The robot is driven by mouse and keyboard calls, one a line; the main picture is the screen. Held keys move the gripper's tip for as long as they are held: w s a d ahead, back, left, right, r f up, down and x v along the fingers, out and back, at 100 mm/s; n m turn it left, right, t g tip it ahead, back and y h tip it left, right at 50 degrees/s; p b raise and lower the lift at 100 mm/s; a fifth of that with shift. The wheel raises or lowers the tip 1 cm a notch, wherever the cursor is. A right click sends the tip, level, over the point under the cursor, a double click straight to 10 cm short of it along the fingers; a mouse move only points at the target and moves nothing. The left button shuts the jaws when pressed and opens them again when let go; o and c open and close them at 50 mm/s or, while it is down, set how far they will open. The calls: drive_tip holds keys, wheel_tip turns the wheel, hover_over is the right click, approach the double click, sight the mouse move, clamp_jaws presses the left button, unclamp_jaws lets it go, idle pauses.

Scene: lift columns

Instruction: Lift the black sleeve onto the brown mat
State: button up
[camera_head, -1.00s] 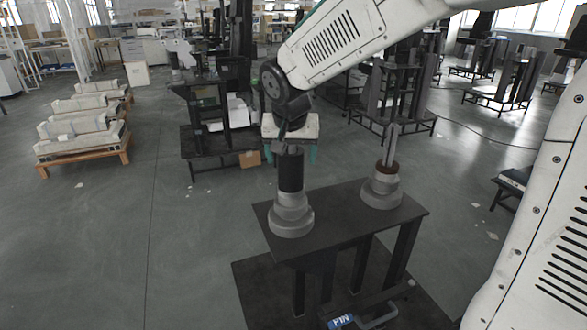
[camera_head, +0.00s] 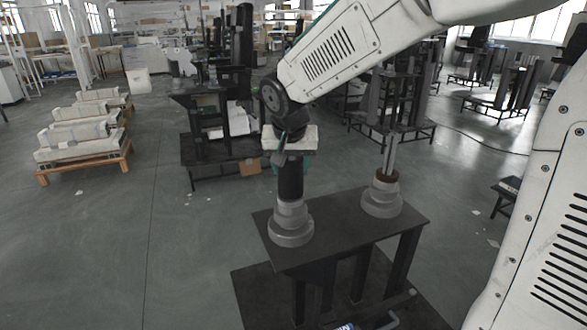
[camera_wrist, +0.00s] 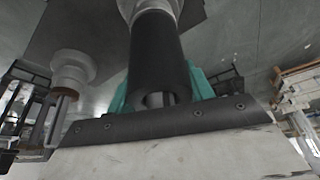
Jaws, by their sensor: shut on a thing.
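The black sleeve (camera_head: 290,182) is an upright dark tube on the stepped grey base (camera_head: 290,234) at the left of the black stand. My gripper (camera_head: 289,168) is over it from above and shut on its upper part. In the wrist view the sleeve (camera_wrist: 158,50) lies between the teal fingers of my gripper (camera_wrist: 158,80), and a grey rod end shows in its open end. A brown ring (camera_head: 387,177), seemingly the brown mat, sits around a post on the right base. The sleeve appears still seated on its base.
The black stand top (camera_head: 345,228) carries both bases, with bare surface between them. A grey post (camera_head: 390,150) rises upright from the right base (camera_head: 382,200). Another dark stand (camera_head: 222,140) is behind to the left. Open floor (camera_head: 200,260) lies to the left.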

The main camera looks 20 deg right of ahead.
wheel_tip(320, 180, up, 18)
idle(0.6)
drive_tip(key=shift+r, duration=0.4)
idle(0.6)
wheel_tip(320, 180, up, 14)
drive_tip(key=shift+r, duration=0.2)
idle(2.5)
